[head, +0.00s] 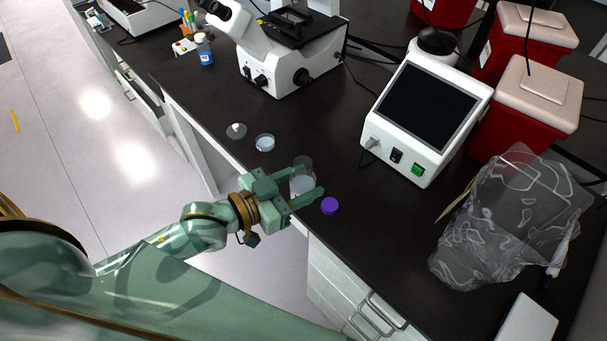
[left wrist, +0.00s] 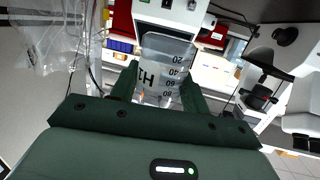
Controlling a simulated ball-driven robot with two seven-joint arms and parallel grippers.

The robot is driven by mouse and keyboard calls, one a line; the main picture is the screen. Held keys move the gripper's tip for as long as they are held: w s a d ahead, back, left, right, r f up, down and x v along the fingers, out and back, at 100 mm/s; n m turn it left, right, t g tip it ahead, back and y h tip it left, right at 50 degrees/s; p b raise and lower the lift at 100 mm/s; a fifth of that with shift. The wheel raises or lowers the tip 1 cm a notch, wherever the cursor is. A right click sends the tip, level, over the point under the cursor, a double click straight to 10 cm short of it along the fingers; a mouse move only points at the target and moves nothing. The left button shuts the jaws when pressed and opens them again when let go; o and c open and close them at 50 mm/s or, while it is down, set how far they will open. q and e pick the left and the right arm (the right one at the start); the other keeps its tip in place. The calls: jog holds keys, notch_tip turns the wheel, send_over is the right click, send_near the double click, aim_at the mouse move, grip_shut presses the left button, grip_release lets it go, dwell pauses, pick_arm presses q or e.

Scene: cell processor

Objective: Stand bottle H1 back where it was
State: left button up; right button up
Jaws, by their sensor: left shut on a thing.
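Bottle H1 (head: 301,182) is a clear bottle with pale contents, at the front edge of the black bench in the head view. My left gripper (head: 306,182) is shut on it, with one finger on each side. In the left wrist view, bottle H1 (left wrist: 162,68) shows its H1 label and graduation marks between the dark green fingers (left wrist: 158,85). I cannot tell whether its base touches the bench. A purple cap (head: 329,206) lies on the bench just right of the gripper. My right gripper is not in view.
A dish (head: 265,142) and a small clear lid-like piece (head: 236,131) lie on the bench left of the bottle. A microscope (head: 285,60) and a white screen device (head: 425,115) stand behind. A clear plastic bag (head: 515,215) is at the right.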

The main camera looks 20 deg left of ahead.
pick_arm(q)
jog(key=w+a+f+b, duration=0.1)
jog(key=w+f, duration=0.2)
jog(key=w, duration=0.1)
jog(key=w+a+f+b, duration=0.2)
jog(key=w+f, duration=0.1)
jog(key=w, duration=0.1)
jog(key=w+a+f+b, duration=0.2)
jog(key=w+f, duration=0.1)
jog(key=w, duration=0.1)
jog(key=shift+w+a+f, duration=0.1)
jog(key=shift+w+f, duration=0.1)
jog(key=shift+f, duration=0.1)
jog(key=shift+w+a+f+b, duration=0.1)
jog(key=shift+w+f+b, duration=0.1)
jog(key=shift+f+b, duration=0.15)
notch_tip(320, 180, down, 3)
jog(key=shift+b, duration=0.55)
jog(key=shift+r, duration=0.1)
jog(key=o, duration=1.4)
